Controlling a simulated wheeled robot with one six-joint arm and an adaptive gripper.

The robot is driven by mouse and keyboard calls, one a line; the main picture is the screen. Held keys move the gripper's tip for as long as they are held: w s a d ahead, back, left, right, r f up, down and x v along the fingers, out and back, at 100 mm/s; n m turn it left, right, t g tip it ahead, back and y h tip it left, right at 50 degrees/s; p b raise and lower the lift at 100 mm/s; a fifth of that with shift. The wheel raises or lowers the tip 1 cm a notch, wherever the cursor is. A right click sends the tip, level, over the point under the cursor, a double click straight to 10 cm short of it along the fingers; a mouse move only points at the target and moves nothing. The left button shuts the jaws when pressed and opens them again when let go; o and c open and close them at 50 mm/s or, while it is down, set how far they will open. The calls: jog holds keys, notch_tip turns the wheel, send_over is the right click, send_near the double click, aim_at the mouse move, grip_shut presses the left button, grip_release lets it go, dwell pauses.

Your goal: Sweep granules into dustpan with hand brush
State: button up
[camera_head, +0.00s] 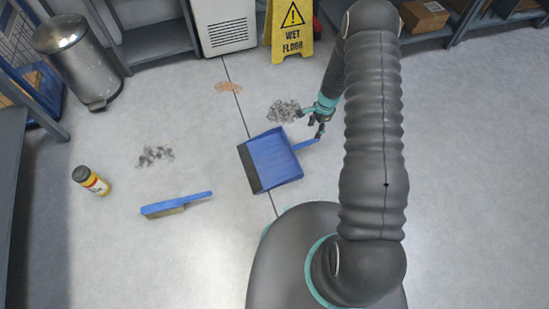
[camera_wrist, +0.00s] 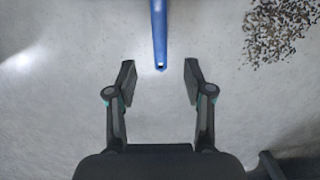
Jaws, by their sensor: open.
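A blue dustpan (camera_head: 272,160) lies on the floor in front of my base, its dark edge to the left and its handle to the right. My gripper (camera_head: 318,127) is open and empty near the handle's end. In the wrist view the blue handle (camera_wrist: 159,35) points down between and just ahead of the open fingers (camera_wrist: 158,82), apart from them. The blue hand brush (camera_head: 177,204) lies on the floor to the left. Grey granules lie in one pile (camera_head: 284,111) by my gripper and another pile (camera_head: 155,156) at left. Granules (camera_wrist: 282,28) also show top right in the wrist view.
A yellow wet floor sign (camera_head: 291,30) and a white cabinet (camera_head: 224,25) stand at the back. An orange-brown patch (camera_head: 229,87) lies on the floor. Floor between brush and dustpan is clear.

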aim_at(310, 141)
jog(key=f+b, duration=0.2)
jog(key=f, duration=0.1)
jog(key=a+f+b, duration=0.1)
jog(key=f+b, duration=0.1)
jog(key=f, duration=0.1)
jog(key=f+b, duration=0.2)
jog(key=f, duration=0.1)
jog(key=shift+s+a, duration=0.15)
jog(key=shift+s, duration=0.05)
jog(key=shift+r, duration=0.1)
grip_shut()
notch_tip(310, 141, up, 12)
jog(key=p, duration=0.7)
dwell(0.3)
